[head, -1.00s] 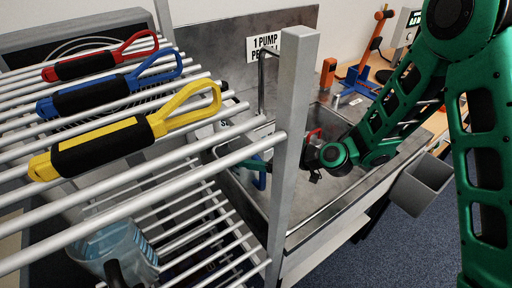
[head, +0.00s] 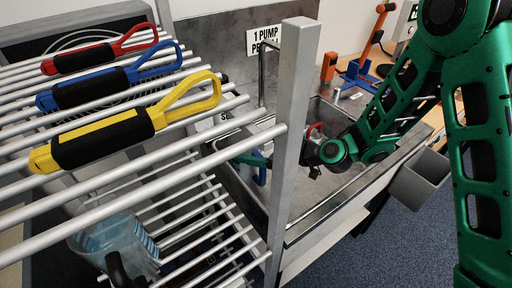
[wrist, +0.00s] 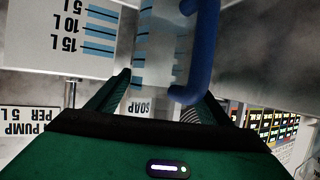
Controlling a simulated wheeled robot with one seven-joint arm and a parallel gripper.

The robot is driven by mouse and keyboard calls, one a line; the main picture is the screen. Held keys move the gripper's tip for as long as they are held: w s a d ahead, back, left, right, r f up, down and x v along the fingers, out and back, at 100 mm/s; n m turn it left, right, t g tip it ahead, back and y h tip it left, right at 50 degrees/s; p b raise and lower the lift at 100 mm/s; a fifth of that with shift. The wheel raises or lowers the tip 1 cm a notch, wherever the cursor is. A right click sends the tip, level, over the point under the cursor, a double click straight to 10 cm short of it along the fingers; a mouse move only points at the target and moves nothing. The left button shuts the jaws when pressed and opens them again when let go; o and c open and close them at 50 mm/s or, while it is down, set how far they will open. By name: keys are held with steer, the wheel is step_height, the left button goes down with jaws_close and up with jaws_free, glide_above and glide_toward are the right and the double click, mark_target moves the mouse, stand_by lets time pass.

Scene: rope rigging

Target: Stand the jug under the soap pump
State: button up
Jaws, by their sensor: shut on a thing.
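The jug (wrist: 155,45) is clear with blue scale marks and a blue handle. In the wrist view it stands between the fingers of my gripper (wrist: 167,88), which is shut on it. Most of the jug is hidden there by rack bars. A SOAP label (wrist: 140,107) appears beyond the jug in the wrist view.
A rack (head: 296,130) stands in front, with red, blue and yellow looped-handle tools on top. A light blue container (head: 108,238) is on its lower shelf. The steel sink (head: 335,185) lies behind. A "1 PUMP PER 5 L" sign (head: 264,40) hangs on the splashback. A grey bin (head: 421,180) is at right.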

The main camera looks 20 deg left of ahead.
steer(key=o, duration=1.9)
steer(key=shift+f, duration=0.1)
